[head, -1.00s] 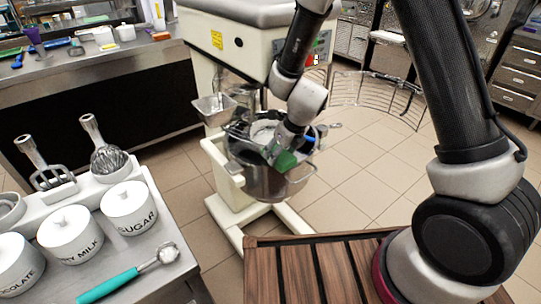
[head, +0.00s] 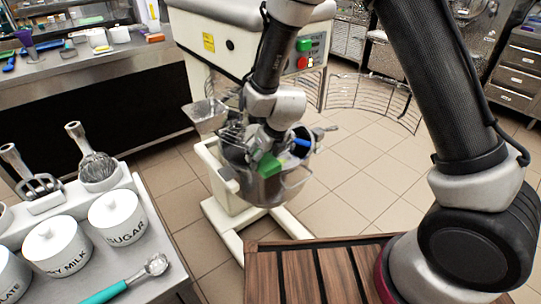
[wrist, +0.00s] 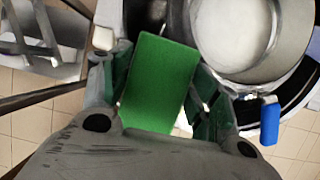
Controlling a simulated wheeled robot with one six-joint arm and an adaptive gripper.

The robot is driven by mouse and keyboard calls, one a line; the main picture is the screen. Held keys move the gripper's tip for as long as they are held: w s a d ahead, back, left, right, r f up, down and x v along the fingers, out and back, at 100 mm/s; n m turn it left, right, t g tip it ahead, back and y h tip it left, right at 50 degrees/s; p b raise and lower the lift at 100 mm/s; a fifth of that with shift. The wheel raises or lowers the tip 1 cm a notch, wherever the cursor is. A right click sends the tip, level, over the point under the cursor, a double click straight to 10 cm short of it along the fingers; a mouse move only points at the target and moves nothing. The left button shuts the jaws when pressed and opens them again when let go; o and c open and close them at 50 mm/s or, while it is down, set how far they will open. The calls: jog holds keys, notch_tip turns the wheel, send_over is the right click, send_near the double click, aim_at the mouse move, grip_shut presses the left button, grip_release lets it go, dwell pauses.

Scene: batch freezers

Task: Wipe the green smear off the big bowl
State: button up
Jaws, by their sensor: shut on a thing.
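The big steel bowl (head: 268,190) hangs in the mixer stand, with wire guard parts around its rim. My gripper (head: 266,158) is over the front part of its rim and is shut on a green sponge (wrist: 158,75). The sponge also shows in the head view (head: 268,166), in front of the bowl's upper wall. I cannot tell whether it touches the bowl. No separate green smear can be made out; my gripper and the sponge hide part of the bowl. The wrist view shows a round steel vessel (wrist: 280,60) with a pale inside beside the sponge.
The mixer (head: 215,45) rises behind the bowl. A blue handle (wrist: 270,120) is close to my gripper's right side. A counter with white jars (head: 117,217) and a teal-handled scoop (head: 105,292) is at left.

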jog(key=shift+s, duration=0.1)
jog(key=shift+r, duration=1.5)
jog(key=shift+s, duration=0.1)
